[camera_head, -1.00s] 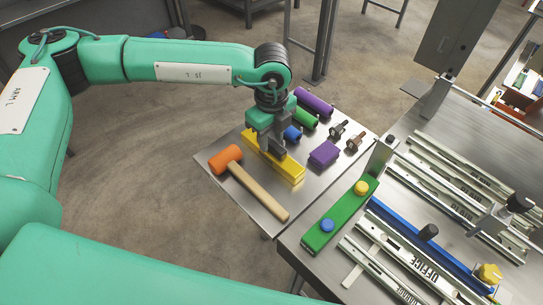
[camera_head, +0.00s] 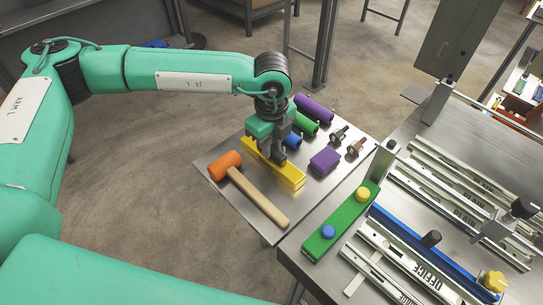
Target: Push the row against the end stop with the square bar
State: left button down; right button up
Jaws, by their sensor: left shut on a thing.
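The yellow square bar (camera_head: 289,176) lies along the small side table, next to a mallet. My left gripper (camera_head: 268,153) comes down on the bar from above and is shut on it near its far left part. The fingers hide part of the bar, and I cannot tell whether it is clear of the tabletop. The row of metal drawer slides (camera_head: 455,183) lies on the larger bench at right. An upright metal plate (camera_head: 382,160) stands at the bench's left edge; I cannot tell whether it is the end stop. My right gripper is not in view.
The mallet (camera_head: 262,197) lies close beside the bar. Purple (camera_head: 325,160), green (camera_head: 306,124) and blue (camera_head: 292,140) pieces lie behind it. A green block (camera_head: 340,224) with knobs and a blue rail (camera_head: 425,250) lie on the bench. Dark and yellow knobs stand up among the slides.

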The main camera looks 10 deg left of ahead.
aim_at(272, 148)
pick_arm(q)
jog(key=shift+r, duration=0.15)
jog(key=shift+r, duration=0.35)
jog(key=shift+r, duration=0.15)
jog(key=shift+r, duration=0.1)
jog(key=shift+r+p, duration=0.95)
jog(key=shift+r, duration=2.55)
